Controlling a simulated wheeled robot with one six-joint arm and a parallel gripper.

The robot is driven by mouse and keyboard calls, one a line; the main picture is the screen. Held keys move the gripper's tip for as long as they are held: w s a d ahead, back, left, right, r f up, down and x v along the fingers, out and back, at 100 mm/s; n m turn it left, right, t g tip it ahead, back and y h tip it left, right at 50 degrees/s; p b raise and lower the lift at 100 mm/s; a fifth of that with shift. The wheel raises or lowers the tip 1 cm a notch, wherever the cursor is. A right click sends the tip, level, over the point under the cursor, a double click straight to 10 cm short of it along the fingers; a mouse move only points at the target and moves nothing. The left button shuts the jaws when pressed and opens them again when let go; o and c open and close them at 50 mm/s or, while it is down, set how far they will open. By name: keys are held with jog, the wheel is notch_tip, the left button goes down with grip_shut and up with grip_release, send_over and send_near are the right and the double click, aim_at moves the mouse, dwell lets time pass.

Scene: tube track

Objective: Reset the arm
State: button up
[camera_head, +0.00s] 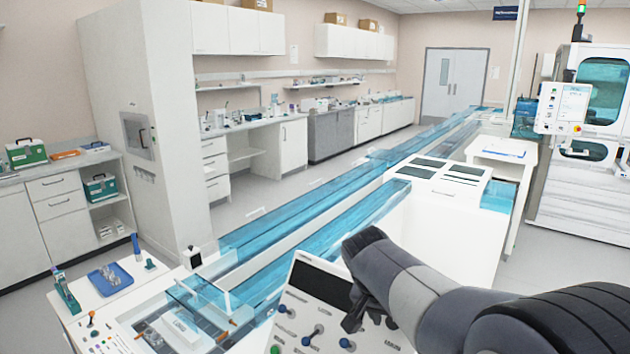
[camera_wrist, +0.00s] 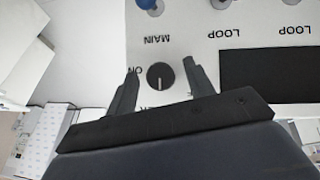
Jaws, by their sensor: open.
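My gripper (camera_head: 368,312) is in front of a white control panel (camera_head: 322,270) in the head view, with my arm reaching in from the right. In the wrist view my gripper (camera_wrist: 162,88) is open, its two dark fingers apart. A black round knob (camera_wrist: 160,76) with a light pointer line shows between the fingertips on the panel. The label MAIN stands next to the knob, upside down in this view, with ON beside it. I cannot tell whether the fingers touch the knob. Nothing is held.
Blue-covered tube tracks (camera_head: 330,205) run from the front left to the back. A small blue tray (camera_head: 110,279) sits on the white table at the left. Blue-capped toggles (camera_head: 318,329) and a green button are on the panel. Open floor (camera_head: 275,200) lies left of the track.

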jog(key=shift+s+d+f+m+t+y+b, duration=0.15)
jog(key=shift+m+t+y+b, duration=0.3)
jog(key=shift+m, duration=0.35)
jog(key=shift+v, duration=1.35)
